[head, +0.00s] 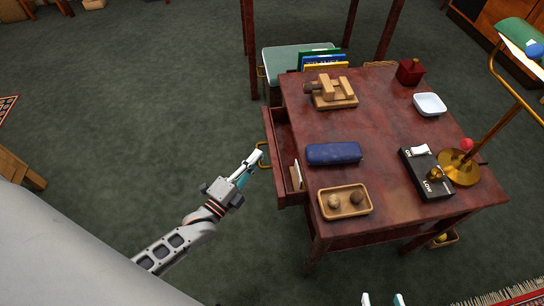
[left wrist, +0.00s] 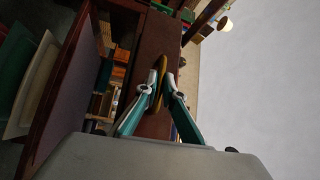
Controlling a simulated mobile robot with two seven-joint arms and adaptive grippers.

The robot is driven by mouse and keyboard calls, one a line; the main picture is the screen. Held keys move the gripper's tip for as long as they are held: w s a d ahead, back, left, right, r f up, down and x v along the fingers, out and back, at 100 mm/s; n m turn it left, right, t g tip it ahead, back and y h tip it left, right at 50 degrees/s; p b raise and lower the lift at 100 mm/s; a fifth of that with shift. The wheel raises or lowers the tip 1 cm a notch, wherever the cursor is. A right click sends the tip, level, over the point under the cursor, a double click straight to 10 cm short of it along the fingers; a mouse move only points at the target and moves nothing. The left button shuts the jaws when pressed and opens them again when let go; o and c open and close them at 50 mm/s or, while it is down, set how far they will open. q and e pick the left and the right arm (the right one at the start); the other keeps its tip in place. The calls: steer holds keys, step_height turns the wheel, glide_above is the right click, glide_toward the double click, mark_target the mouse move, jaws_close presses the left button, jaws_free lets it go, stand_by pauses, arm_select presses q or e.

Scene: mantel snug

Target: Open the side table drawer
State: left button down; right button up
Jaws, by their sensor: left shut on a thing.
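The dark red side table (head: 385,120) has its drawer (head: 281,150) pulled out to the left, with the inside partly visible. A brass loop handle (head: 264,147) is on the drawer front. My left gripper (head: 255,161) is shut on this handle. In the left wrist view the fingers (left wrist: 165,88) close around the yellowish handle (left wrist: 160,72) against the brown drawer front (left wrist: 150,45). A pale thing (head: 297,174) stands in the near part of the drawer. My right gripper (head: 382,299) shows only its two fingertips at the bottom edge, apart and with nothing seen between them.
On the tabletop are a blue case (head: 334,153), a wooden tray (head: 345,213) with two round things, a wooden block model (head: 335,92), a black box (head: 426,172), a white dish (head: 430,104) and a brass lamp (head: 459,167). The green floor left of the drawer is clear.

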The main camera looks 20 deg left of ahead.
arm_select(q)
steer(key=s+a, duration=0.8)
steer(key=a, duration=0.3)
steer(key=shift+a, duration=0.4)
arm_select(e)
steer(key=shift+s+d+f, duration=0.25)
steer(key=shift+d+f, duration=0.1)
steer(key=shift+d, duration=0.05)
steer(key=shift+w+r, duration=0.1)
arm_select(q)
steer(key=c, duration=2.2)
jaws_free()
steer(key=shift+o, duration=0.2)
arm_select(e)
steer(key=shift+a, duration=0.1)
arm_select(q)
steer(key=v, duration=1.2)
